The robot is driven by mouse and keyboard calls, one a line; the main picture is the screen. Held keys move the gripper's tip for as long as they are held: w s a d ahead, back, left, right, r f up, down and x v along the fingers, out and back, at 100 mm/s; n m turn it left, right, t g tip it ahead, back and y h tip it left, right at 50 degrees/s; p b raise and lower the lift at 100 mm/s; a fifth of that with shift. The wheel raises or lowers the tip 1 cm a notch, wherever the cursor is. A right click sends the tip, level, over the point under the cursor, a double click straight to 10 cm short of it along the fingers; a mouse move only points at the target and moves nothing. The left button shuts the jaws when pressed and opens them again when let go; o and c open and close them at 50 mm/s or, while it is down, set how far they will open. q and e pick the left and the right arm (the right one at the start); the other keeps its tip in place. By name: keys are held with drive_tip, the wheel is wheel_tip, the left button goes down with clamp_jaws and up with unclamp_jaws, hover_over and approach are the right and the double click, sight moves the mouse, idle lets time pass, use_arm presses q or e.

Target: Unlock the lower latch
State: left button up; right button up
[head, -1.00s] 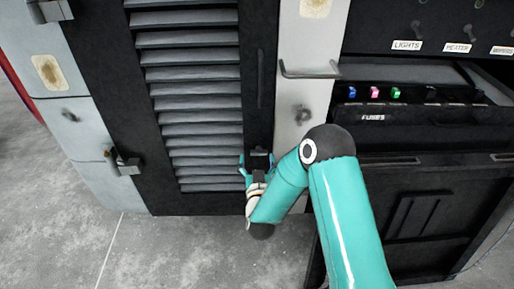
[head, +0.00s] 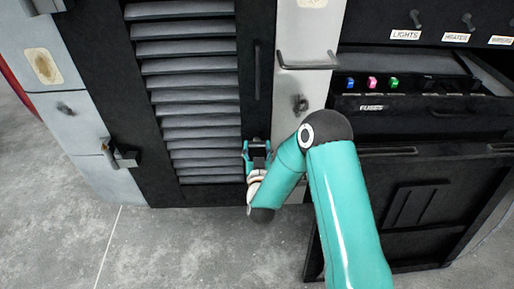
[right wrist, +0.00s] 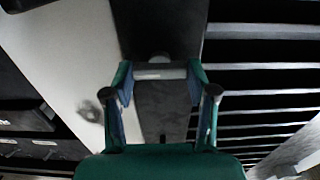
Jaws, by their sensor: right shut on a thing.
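The lower latch shows in the right wrist view as a short grey bar (right wrist: 160,74) on the black frame of the louvred door. My right gripper (head: 257,147) is at the lower right of that door in the head view, and hides most of the latch there. In the right wrist view, the fingers of my right gripper (right wrist: 160,90) stand on both sides of the grey bar and are shut on it. Whether the latch is locked or unlocked I cannot tell. My left gripper is not in view.
The louvred door (head: 190,100) has a thin vertical handle (head: 257,72). A metal bar handle (head: 308,62) sticks out from the pale panel at its right. A fuse drawer (head: 420,104) juts out further right. Bare concrete floor (head: 165,250) lies in front.

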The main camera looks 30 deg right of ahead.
drive_tip(key=shift+f+m+b, duration=0.15)
drive_tip(key=shift+m+b, duration=0.15)
drive_tip(key=shift+b, duration=0.35)
drive_tip(key=shift+s+d+m+b, duration=0.1)
drive_tip(key=shift+m+b, duration=4.3)
drive_tip(key=shift+b, duration=2.5)
drive_tip(key=shift+s+d+m+b, duration=0.1)
drive_tip(key=shift+m+b, duration=4.3)
drive_tip(key=shift+b, duration=2.45)
drive_tip(key=o, duration=1.1)
drive_tip(key=shift+w+f, duration=0.1)
drive_tip(key=shift+o, duration=0.3)
